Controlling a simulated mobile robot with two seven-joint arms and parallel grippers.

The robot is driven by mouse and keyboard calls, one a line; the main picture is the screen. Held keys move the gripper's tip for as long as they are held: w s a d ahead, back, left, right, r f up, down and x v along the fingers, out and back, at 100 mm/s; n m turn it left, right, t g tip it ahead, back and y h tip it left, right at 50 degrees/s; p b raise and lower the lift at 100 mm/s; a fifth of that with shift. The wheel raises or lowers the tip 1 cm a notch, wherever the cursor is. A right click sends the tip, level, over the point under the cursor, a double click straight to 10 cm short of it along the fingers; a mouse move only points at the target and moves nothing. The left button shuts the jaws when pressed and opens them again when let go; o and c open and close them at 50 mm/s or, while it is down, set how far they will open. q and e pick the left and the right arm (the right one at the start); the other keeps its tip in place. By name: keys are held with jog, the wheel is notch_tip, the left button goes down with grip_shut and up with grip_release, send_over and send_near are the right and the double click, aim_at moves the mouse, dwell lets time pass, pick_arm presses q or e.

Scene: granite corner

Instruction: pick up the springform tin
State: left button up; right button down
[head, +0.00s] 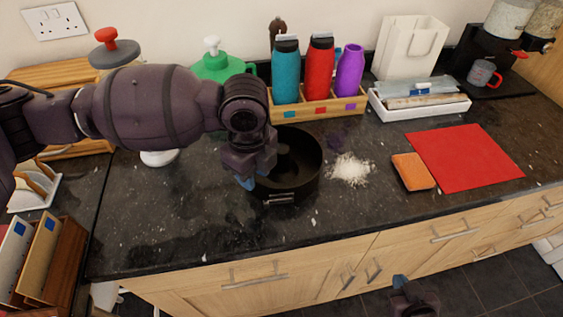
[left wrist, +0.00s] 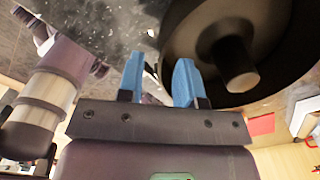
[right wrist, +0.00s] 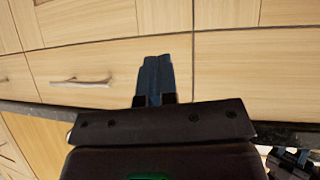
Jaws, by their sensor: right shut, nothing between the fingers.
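The springform tin (head: 306,180) is a round black tin with a central tube and a clasp at its front. It stands on the dark granite worktop. In the left wrist view the tin (left wrist: 290,50) fills the upper right. My left gripper (head: 245,183) points down at the tin's left side. Its blue fingers (left wrist: 158,75) are apart with nothing seen held between them; the right finger overlaps the tin's edge in that view, and I cannot tell whether it touches. My arm hides part of the tin's left rim. My right gripper (head: 400,282) is shut and empty before the cupboard fronts; its fingers (right wrist: 154,78) are together.
White powder (head: 350,170) lies right of the tin, then an orange sponge (head: 412,171) and a red mat (head: 465,163). A bottle rack (head: 318,107) stands behind, beside a white tray (head: 420,108). The worktop's front left is clear.

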aim_at(256, 198)
pick_arm(q)
jog(key=shift+w+f+b, duration=0.1)
jog(key=shift+f+b, duration=0.2)
jog(key=shift+f, duration=2.3)
grip_shut()
